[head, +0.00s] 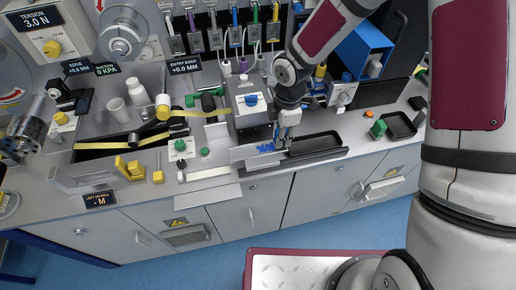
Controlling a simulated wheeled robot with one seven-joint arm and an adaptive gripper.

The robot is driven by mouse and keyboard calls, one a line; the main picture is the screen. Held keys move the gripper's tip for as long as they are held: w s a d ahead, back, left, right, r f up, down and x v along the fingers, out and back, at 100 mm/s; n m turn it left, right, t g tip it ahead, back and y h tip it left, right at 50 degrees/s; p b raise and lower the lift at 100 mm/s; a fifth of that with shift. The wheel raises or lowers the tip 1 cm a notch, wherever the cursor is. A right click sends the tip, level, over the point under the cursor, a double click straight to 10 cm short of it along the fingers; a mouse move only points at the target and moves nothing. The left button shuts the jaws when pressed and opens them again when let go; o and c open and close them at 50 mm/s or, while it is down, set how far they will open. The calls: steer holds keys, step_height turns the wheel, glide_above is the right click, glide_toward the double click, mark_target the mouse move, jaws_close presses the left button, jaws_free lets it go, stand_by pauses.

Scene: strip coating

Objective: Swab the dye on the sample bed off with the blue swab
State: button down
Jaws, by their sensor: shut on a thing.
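My gripper (288,136) points down over the bench front, just left of a black tray. It is shut on a slim thing, seemingly the blue swab, which is mostly hidden between the fingers. A small patch of bright blue (267,147), which looks like the dye, lies just left of the fingertips. It is on a pale grey strip, seemingly the sample bed (243,154), near the bench's front edge. I cannot tell whether the swab's tip touches the bed.
The black tray (315,143) lies right of my gripper. A grey box with a blue knob (251,100) stands behind it to the left. A smaller dark tray (399,125) and a green block (378,129) are farther right. Several coloured-handled tools hang at the back.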

steer(key=shift+s+a, duration=0.2)
steer(key=shift+a, duration=0.5)
steer(key=shift+s+a, duration=0.2)
steer(key=shift+a, duration=0.55)
steer(key=shift+s+a, duration=0.2)
steer(key=shift+a, duration=0.5)
steer(key=shift+f+b, duration=0.15)
steer(key=shift+b, duration=0.15)
steer(key=shift+a, duration=0.15)
steer(key=shift+s+a+b, duration=0.15)
steer(key=shift+s+a, duration=0.15)
steer(key=shift+a, duration=0.65)
steer(key=shift+s+a+b, duration=0.15)
steer(key=shift+s+a, duration=0.1)
steer(key=shift+a, duration=0.7)
steer(key=shift+r+p, duration=0.5)
steer(key=shift+r, duration=0.45)
steer(key=shift+r, duration=0.1)
